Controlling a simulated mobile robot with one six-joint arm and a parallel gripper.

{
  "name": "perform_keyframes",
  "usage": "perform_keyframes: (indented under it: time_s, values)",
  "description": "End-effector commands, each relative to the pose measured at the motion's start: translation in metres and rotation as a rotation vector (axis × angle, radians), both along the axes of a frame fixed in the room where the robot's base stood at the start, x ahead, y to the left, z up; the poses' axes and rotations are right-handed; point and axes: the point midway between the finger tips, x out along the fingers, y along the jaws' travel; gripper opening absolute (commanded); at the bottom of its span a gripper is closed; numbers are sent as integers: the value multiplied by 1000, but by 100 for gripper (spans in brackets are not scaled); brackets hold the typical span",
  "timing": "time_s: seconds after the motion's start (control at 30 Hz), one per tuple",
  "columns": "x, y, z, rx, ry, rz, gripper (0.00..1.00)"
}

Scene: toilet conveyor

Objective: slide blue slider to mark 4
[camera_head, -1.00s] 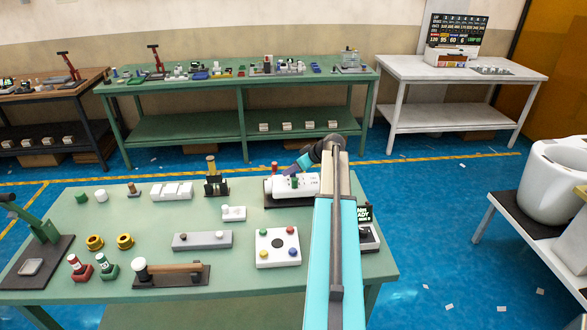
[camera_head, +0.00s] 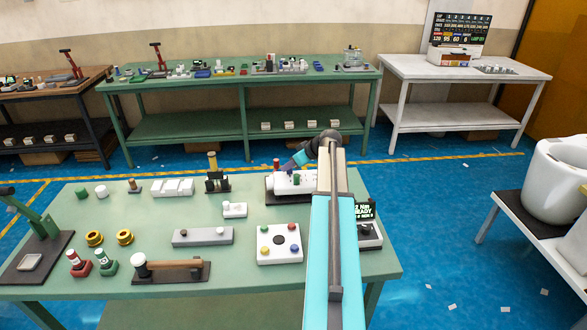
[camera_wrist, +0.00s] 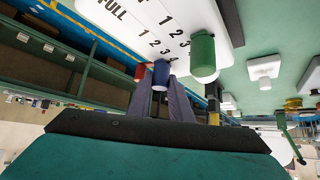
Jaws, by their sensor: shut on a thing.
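The slider box (camera_head: 290,186) is a white block on a dark base at the back right of the near green table. In the wrist view its white face (camera_wrist: 120,14) carries rows of digits and the word FULL. The blue slider (camera_wrist: 160,74) stands near the 3 and 4 end of a digit row; its exact mark is unclear. My gripper (camera_wrist: 178,100) is shut on the blue slider. The green slider (camera_wrist: 203,55) stands to its right and the red one (camera_wrist: 141,71) to its left, partly hidden.
A small display (camera_head: 366,212) stands right of my arm. A white block with coloured buttons (camera_head: 279,244) and a grey bar (camera_head: 203,236) lie nearer. The front right of the table is clear. A white toilet bowl (camera_head: 560,180) stands at right.

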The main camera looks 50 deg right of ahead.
Motion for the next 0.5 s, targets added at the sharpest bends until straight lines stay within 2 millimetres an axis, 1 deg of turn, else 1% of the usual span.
perform_keyframes:
  time_s: [0.03, 0.3, 0.33, 0.43, 0.5]
  values:
    - [2, 4, -1, 2, -1, 5, 0]
    - [4, 6, 0, 5, -3, 6, 0]
    - [4, 6, 0, 6, -3, 7, 20]
    - [4, 5, 0, 5, -3, 6, 37]
    - [3, 5, 0, 4, -2, 6, 38]
